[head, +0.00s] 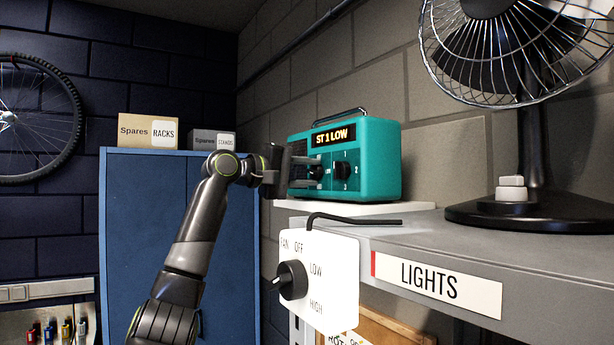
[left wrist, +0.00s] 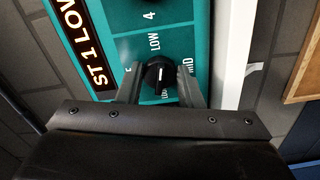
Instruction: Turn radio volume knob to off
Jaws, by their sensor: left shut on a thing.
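The teal radio (head: 376,160) stands on a white shelf; its display (head: 334,137) reads "ST 1 LOW". My left gripper (head: 313,172) reaches its front from the left and is shut on the left-hand knob, the volume knob (head: 318,173). In the left wrist view the black volume knob (left wrist: 159,76) sits between the two fingers (left wrist: 160,90), one on each side. A white mark shows on its face. "LOW" is printed beside it; other labels are partly hidden by the fingers. The station knob (head: 344,170), with numbers around it, is free to the right.
A white fan switch plate (head: 335,262) with a black knob (head: 293,280) hangs below the radio. A black bent rod (head: 350,220) lies above it. A fan (head: 535,200) stands on the grey bench (head: 440,240) at right. A blue cabinet (head: 145,230) stands behind my left arm.

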